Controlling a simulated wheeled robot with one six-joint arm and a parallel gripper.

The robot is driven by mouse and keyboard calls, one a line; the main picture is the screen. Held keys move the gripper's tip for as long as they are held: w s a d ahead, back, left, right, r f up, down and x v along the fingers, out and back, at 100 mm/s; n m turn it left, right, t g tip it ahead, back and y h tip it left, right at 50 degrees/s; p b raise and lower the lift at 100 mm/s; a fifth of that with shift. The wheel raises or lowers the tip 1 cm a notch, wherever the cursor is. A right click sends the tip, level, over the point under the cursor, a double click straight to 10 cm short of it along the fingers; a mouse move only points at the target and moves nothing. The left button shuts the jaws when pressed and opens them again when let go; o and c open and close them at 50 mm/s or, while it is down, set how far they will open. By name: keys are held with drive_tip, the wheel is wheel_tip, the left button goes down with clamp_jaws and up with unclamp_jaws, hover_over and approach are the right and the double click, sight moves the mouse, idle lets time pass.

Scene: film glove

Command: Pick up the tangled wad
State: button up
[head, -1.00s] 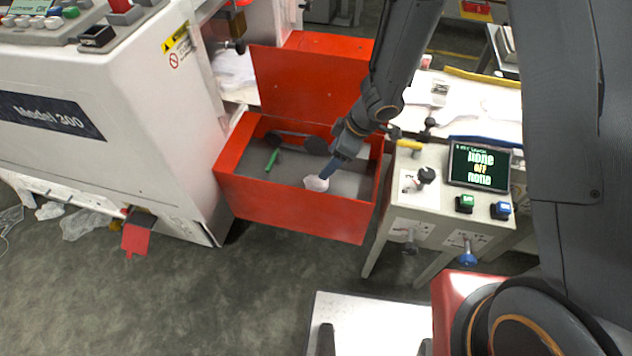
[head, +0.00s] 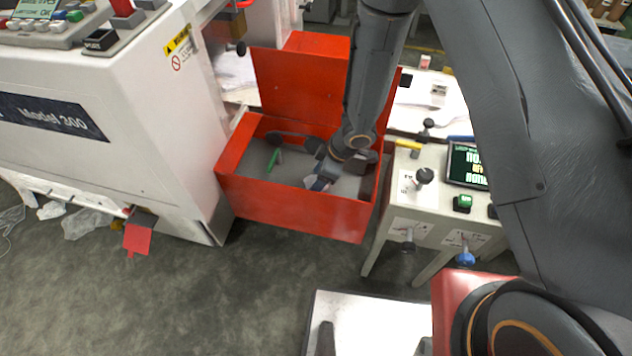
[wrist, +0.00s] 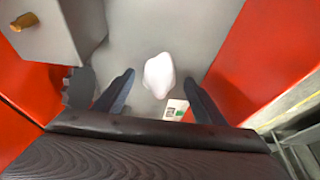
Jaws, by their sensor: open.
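The tangled wad is a small whitish lump (wrist: 159,75) on the grey floor of the red box in the wrist view. In the head view the wad (head: 312,183) shows only partly, beside my gripper. My gripper (wrist: 158,92) is open in the wrist view, with one dark finger on either side and the wad just beyond and between the tips. In the head view my gripper (head: 322,180) points down inside the box, over the wad. I cannot tell whether a finger touches it.
The red box (head: 290,215) has walls close around my gripper and a raised red lid (head: 300,85) behind. A green-handled tool (head: 273,160) lies inside it to the left. A small printed card (wrist: 176,109) lies near the right finger. A control stand (head: 400,200) is right of the box.

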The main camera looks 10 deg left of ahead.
drive_tip(key=c, duration=1.3)
drive_tip(key=shift+o, duration=0.5)
